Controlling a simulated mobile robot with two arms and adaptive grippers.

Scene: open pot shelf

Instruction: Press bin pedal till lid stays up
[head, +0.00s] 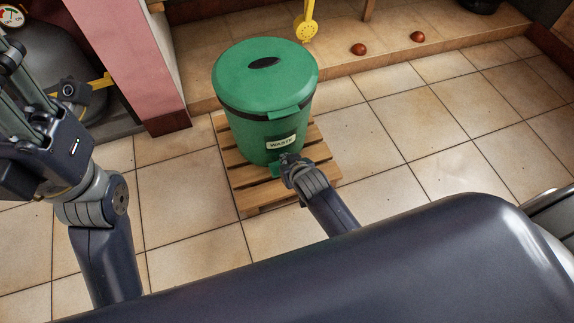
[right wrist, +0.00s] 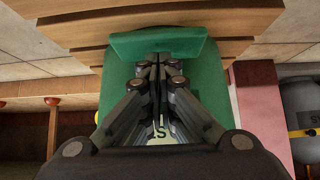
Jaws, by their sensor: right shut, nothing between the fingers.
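The green waste bin (head: 252,133) stands upright on a wooden pallet, and its lid (head: 240,72) is down. A white label reading WASTE (head: 281,142) is on its front. The green pedal (head: 276,169) sticks out low at the front, partly hidden by my right gripper. In the right wrist view the pedal (right wrist: 185,42) is a wide green flap at the top. My right gripper (head: 287,160) is shut and empty, its tips (right wrist: 158,60) at the pedal; I cannot tell whether they touch. My left gripper (head: 12,62) is raised at the left edge, its fingers partly cut off.
The wooden pallet (head: 240,185) rests on a tiled floor (head: 395,150) with free room to the right. A pink pillar (head: 130,55) stands left of the bin. A yellow utensil (head: 306,28) and two red round things (head: 359,49) are behind, along a raised ledge.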

